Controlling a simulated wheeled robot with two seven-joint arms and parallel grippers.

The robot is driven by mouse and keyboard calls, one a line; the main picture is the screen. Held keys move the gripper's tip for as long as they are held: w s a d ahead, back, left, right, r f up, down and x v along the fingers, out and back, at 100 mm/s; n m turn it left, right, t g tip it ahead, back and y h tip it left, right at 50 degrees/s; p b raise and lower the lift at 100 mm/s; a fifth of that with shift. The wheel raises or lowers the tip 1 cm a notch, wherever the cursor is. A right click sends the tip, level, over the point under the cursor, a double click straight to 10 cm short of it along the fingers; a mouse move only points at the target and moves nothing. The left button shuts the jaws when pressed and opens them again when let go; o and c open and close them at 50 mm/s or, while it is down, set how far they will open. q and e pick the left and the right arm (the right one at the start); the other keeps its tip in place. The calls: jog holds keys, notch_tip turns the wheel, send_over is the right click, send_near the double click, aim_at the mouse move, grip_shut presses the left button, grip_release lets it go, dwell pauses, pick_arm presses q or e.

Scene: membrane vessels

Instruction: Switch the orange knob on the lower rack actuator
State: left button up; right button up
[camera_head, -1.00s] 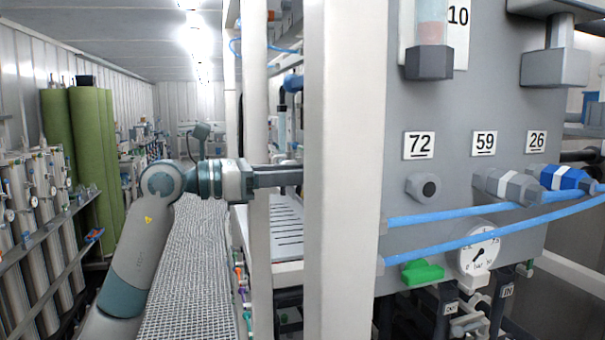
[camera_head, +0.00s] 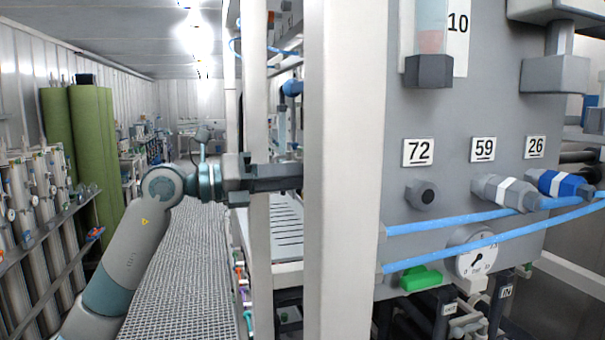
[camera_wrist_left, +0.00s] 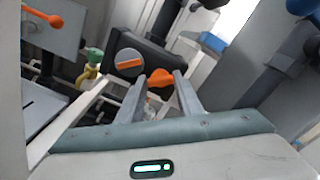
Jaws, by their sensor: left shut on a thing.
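In the left wrist view, a black actuator box (camera_wrist_left: 158,66) carries a grey round dial with an orange bar (camera_wrist_left: 130,64). A protruding orange knob (camera_wrist_left: 160,79) sits at its lower right. My left gripper (camera_wrist_left: 159,84) has its two fingers on either side of this knob and is shut on it. In the head view my left arm reaches right into the rack, with its wrist (camera_head: 208,183) level with the white post. The fingertips and the knob cannot be made out there. My right gripper is not in view.
White rack posts (camera_head: 345,170) stand close to my left arm. A grey panel (camera_head: 455,110) with numbered labels, blue hoses (camera_head: 450,225) and a gauge (camera_head: 477,258) fills the right. Another orange handle (camera_wrist_left: 42,17) shows at upper left in the wrist view. The grating walkway (camera_head: 185,265) is clear.

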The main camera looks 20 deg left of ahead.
pick_arm(q)
jog(key=shift+a+n+p, duration=0.1)
jog(key=shift+n+p, duration=2.1)
jog(key=shift+n, duration=2.3)
jog(key=o, duration=1.1)
jog(key=shift+a+f, duration=0.1)
